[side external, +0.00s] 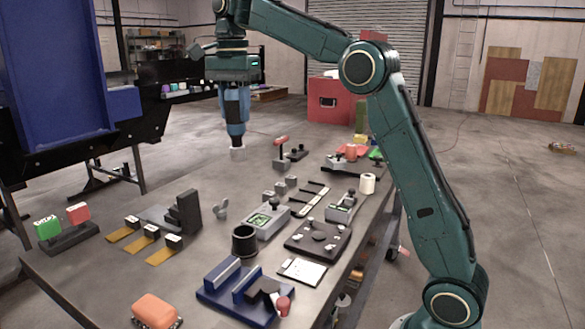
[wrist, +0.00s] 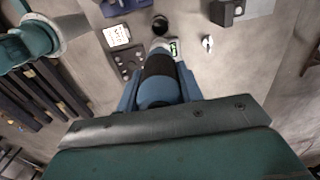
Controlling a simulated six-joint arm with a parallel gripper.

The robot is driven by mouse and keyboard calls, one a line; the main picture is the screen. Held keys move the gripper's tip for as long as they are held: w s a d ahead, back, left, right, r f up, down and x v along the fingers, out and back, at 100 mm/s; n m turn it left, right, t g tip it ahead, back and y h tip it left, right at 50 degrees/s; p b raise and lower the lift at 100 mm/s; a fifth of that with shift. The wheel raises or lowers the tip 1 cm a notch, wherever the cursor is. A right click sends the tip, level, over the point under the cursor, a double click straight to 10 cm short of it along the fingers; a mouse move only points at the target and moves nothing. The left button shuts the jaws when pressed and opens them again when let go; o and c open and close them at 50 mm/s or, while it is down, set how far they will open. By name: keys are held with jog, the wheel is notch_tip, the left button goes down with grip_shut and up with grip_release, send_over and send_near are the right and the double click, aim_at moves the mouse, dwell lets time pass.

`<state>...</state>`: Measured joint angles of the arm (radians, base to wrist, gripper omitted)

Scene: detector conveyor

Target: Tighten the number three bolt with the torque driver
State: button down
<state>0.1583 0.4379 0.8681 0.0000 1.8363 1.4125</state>
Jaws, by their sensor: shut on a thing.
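My gripper (side external: 236,118) is shut on a blue and black cylindrical tool, which looks like the torque driver (wrist: 158,82). The tool points down, and its pale lower end (side external: 238,154) hangs above the far left part of the bench, apart from everything. In the wrist view the tool sits between the blue fingers and hides what lies behind it. A dark plate with several round knobs or bolt heads (side external: 318,241) lies on the bench, right of and nearer than my gripper. It also shows in the wrist view (wrist: 125,62). I cannot read any bolt numbers.
A grey device with a green display (side external: 265,220), a black cup (side external: 244,240), a white card (side external: 302,271) and a blue fixture (side external: 222,288) crowd the near bench. A dark stepped block (side external: 188,211) stands left. The bench (side external: 190,178) is fairly clear below the tool.

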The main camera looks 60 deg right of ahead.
aim_at(235, 89)
jog(key=shift+r, duration=1.6)
jog(key=shift+d, duration=0.1)
jog(key=shift+s+d+f, duration=0.15)
jog(key=shift+d+f, duration=0.15)
jog(key=shift+d, duration=0.15)
jog(key=s+d+f+m, duration=0.3)
jog(key=s+d+f, duration=0.4)
jog(key=d, duration=0.4)
jog(key=s+d+f+m, duration=0.3)
jog(key=s+d+f, duration=0.2)
jog(key=s+f, duration=0.7)
jog(key=shift+s, duration=0.1)
jog(key=shift+f, duration=1.65)
